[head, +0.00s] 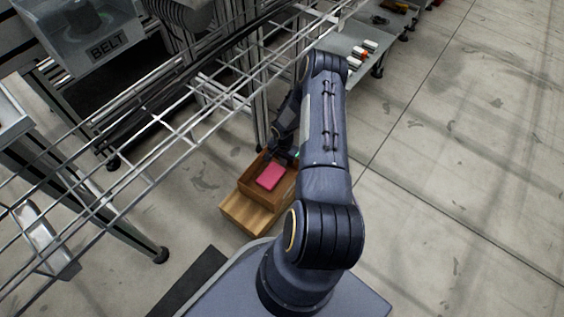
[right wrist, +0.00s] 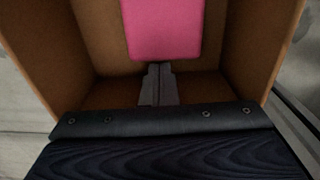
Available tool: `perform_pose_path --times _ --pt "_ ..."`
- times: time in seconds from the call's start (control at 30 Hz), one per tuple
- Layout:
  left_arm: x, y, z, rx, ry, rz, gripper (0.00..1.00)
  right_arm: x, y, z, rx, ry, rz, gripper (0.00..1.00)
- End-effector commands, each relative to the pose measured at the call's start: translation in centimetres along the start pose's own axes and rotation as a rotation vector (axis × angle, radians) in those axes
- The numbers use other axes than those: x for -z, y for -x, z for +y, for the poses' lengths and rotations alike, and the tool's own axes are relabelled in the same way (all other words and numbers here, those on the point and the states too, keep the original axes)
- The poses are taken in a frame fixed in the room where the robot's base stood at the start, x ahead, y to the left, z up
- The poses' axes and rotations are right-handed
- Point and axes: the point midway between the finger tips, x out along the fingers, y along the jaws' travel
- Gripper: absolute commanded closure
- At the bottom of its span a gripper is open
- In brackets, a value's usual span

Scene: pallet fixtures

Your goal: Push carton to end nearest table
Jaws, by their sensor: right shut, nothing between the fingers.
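An open brown carton (head: 246,184) sits on a light wooden pallet (head: 243,214) on the floor. A pink block (head: 270,176) lies inside the carton and also shows at the top of the right wrist view (right wrist: 163,30). My right gripper (head: 283,153) reaches down at the carton's far side in the head view, partly hidden by my arm. In the right wrist view my right gripper's fingers (right wrist: 159,70) are together and empty, inside the carton's outline, with their tips close to the pink block's edge. Contact with block or wall cannot be told. My left gripper is out of view.
A wire rack (head: 160,118) stretches across the left, above the floor. A grey table (head: 345,55) with small items stands beyond the carton. A box marked BELT (head: 95,45) is at upper left. Open concrete floor lies to the right.

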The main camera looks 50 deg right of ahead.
Motion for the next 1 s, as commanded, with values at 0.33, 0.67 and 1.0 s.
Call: perform_pose_path --times 0.33,0.67,1.0 --pt "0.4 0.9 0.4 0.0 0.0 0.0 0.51 0.1 1.6 -0.3 0.001 0.0 0.002 1.0" --pt "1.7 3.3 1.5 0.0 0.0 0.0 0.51 0.6 7.0 -1.1 0.001 0.007 0.002 1.0" --pt "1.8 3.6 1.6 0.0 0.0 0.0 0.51 0.6 7.8 -1.3 0.0 0.01 0.0 1.0"
